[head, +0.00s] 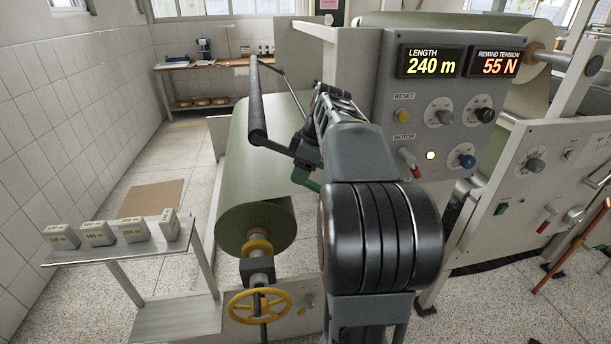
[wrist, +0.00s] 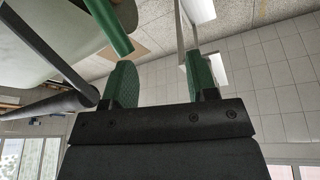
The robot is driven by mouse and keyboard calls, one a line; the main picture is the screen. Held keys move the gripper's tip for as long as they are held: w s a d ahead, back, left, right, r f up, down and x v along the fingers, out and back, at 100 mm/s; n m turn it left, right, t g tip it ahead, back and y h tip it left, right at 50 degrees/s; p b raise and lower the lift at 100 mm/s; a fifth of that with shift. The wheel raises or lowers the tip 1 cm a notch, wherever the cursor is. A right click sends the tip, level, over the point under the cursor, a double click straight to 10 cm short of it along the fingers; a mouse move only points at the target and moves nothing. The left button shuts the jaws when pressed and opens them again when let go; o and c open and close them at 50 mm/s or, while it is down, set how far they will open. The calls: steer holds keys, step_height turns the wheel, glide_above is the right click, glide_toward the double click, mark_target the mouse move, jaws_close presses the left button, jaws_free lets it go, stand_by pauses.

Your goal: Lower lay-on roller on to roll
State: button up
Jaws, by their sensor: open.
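The lay-on roller (head: 256,105) is a long dark cylinder raised above the upper left side of the green roll (head: 232,165), with a visible gap over it. A dark arm runs from its near end toward my gripper (head: 304,152), which my own arm partly hides. A green bar (head: 306,181), apparently a handle, shows just below the gripper. In the wrist view my gripper (wrist: 160,68) is open, with two green-padded fingers apart and nothing between them. The green bar (wrist: 110,25) lies ahead of the left finger, outside the gap. The dark roller (wrist: 48,104) shows at left.
A control panel (head: 440,95) reads LENGTH 240 m and REWIND TENSION 55 N, close right of my arm. A yellow handwheel (head: 259,306) stands before the roll. A small stand (head: 120,250) with several labelled blocks is at left. Floor beyond it is open.

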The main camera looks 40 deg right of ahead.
mark_target(307, 183)
steer(key=d+r+n, duration=0.3)
steer(key=d, duration=0.5)
steer(key=shift+t+y, duration=0.3)
steer(key=p+x, duration=0.2)
steer(key=x, duration=1.1)
steer(key=shift+w+a+f, duration=0.1)
steer(key=shift+w+f, duration=0.05)
steer(key=shift+w, duration=0.1)
jaws_close()
